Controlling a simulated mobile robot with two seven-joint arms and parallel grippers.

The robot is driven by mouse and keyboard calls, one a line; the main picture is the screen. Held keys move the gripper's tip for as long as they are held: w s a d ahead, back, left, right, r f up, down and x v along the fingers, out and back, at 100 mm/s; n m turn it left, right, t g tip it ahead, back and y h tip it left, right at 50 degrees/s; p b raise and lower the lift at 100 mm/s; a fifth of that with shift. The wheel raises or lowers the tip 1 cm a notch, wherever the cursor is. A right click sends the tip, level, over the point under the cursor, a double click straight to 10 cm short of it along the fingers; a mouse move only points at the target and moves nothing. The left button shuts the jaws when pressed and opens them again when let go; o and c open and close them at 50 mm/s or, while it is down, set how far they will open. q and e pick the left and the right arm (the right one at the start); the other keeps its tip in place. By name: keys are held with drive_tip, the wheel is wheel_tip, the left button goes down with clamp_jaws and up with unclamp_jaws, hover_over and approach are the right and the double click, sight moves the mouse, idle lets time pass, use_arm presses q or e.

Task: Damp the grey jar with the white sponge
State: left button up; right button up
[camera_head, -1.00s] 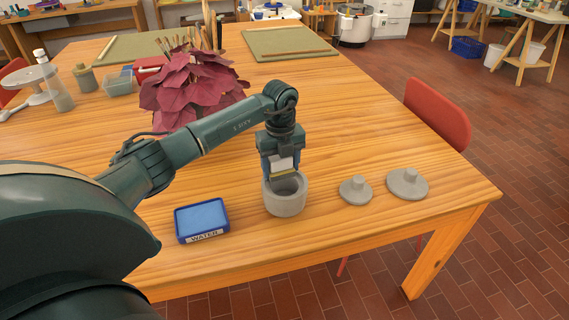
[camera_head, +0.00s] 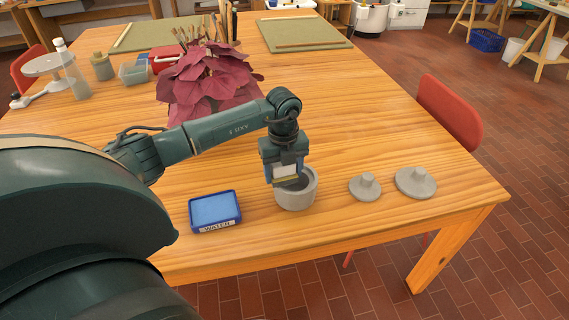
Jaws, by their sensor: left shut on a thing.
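The grey jar (camera_head: 298,199) stands upright and uncovered near the front edge of the wooden table. My left gripper (camera_head: 286,176) points down at the jar's rim, on its left side. It is shut on the white sponge (camera_head: 285,171), whose pale face shows between the fingers with a yellowish lower edge. The sponge's lower edge overlaps the jar's mouth in the picture; I cannot tell whether it touches the rim or the inner wall. My right gripper is not in view.
A blue tray labelled WATER (camera_head: 215,211) lies left of the jar. Two grey knobbed lids, a smaller one (camera_head: 365,186) and a larger one (camera_head: 415,182), lie to the right. A red-leaved plant (camera_head: 205,78) stands behind my arm. A red chair (camera_head: 450,110) stands at the right edge.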

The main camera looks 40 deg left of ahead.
sight(307, 186)
use_arm(q)
drive_tip(key=shift+s+d+p, duration=0.25)
drive_tip(key=shift+d+p, duration=0.05)
drive_tip(key=shift+d, duration=0.35)
drive_tip(key=shift+s+d+p, duration=0.25)
drive_tip(key=shift+d, duration=0.4)
drive_tip(key=shift+w+d, duration=0.3)
drive_tip(key=shift+d, duration=0.25)
drive_tip(key=shift+w+d, duration=0.3)
drive_tip(key=shift+d, duration=0.25)
drive_tip(key=shift+w+d+b, duration=0.2)
drive_tip(key=shift+w+b, duration=0.25)
drive_tip(key=shift+w, duration=0.15)
drive_tip(key=shift+w+d+b, duration=0.15)
drive_tip(key=shift+w+b, duration=0.3)
drive_tip(key=shift+w, duration=0.15)
wheel_tip(307, 186, up, 6)
drive_tip(key=p, duration=0.5)
